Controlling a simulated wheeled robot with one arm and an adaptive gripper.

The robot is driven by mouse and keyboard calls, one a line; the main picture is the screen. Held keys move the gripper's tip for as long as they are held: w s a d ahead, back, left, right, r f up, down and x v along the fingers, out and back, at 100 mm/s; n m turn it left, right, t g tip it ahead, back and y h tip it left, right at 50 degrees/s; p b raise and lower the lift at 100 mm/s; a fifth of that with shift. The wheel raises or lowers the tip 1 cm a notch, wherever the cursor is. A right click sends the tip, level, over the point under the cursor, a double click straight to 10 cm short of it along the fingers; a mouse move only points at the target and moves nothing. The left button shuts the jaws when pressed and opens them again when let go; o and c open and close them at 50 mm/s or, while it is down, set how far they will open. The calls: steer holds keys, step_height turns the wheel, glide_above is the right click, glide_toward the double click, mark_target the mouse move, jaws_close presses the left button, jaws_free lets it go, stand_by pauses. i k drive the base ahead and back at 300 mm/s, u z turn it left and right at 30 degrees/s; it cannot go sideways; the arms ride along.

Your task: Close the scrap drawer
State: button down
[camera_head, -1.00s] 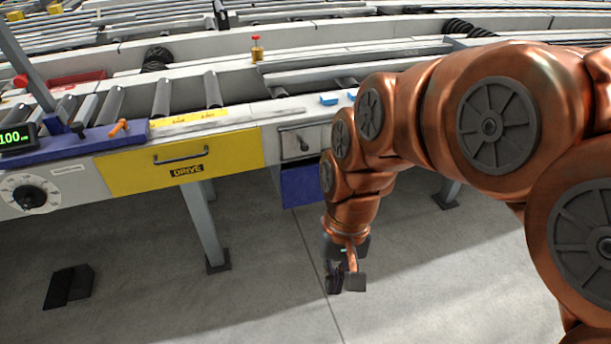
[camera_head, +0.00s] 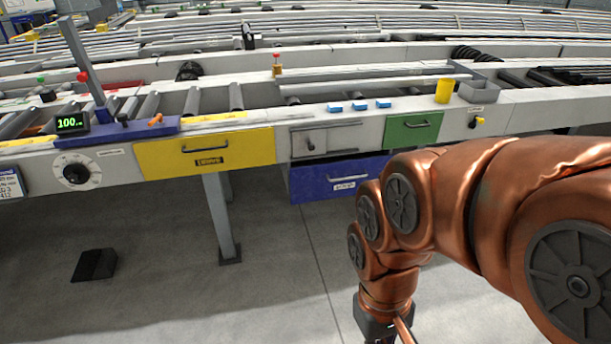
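A blue drawer (camera_head: 330,178) hangs under the table's front edge, below a grey panel; its handle and a small label, too small to read surely, show on its front. I take it for the scrap drawer. A dark gap shows above its front; how far out it stands I cannot tell. My arm hides its lower right part. My gripper (camera_head: 380,332) is at the bottom edge of the picture, below and in front of the blue drawer and apart from it. Its fingers are cut off by the frame.
A yellow drawer (camera_head: 240,150) is to the left and a green panel with a handle (camera_head: 400,130) to the upper right. A table leg (camera_head: 220,215) stands left of the blue drawer. A black pedal-like block (camera_head: 95,264) lies on the otherwise clear floor.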

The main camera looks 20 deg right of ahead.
mark_target(327, 178)
steer(key=u, duration=0.65)
steer(key=i, duration=1.05)
steer(key=z, duration=0.1)
